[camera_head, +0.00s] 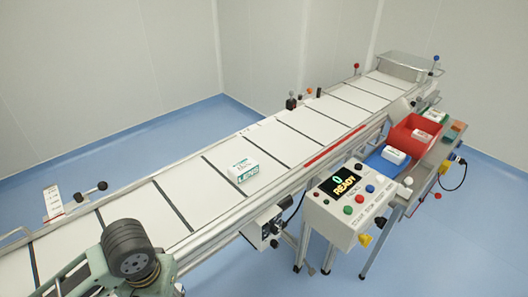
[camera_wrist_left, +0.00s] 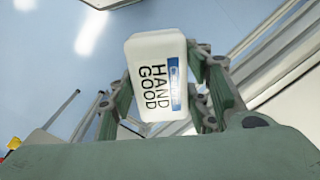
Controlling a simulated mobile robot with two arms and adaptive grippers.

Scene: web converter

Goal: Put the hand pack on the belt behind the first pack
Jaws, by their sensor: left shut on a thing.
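The hand pack (camera_wrist_left: 158,75) is a white, rounded block marked "HAND GOOD" with a blue label strip. It shows in the left wrist view between the fingers of my left gripper (camera_wrist_left: 160,95), which is shut on it. In the head view my left arm comes in at the bottom left, over the near end of the belt; the held pack is hidden there. The belt (camera_head: 205,205) is white with dark cross lines. The first pack (camera_head: 243,171), a white and teal box, lies on the belt near its middle. My right gripper is not in view.
A control box (camera_head: 350,205) with a display reading "0 READY" stands at the belt's near side. A red bin (camera_head: 412,137) and a blue bin (camera_head: 384,164), each with a white pack, sit to its right. The belt on both sides of the first pack is bare.

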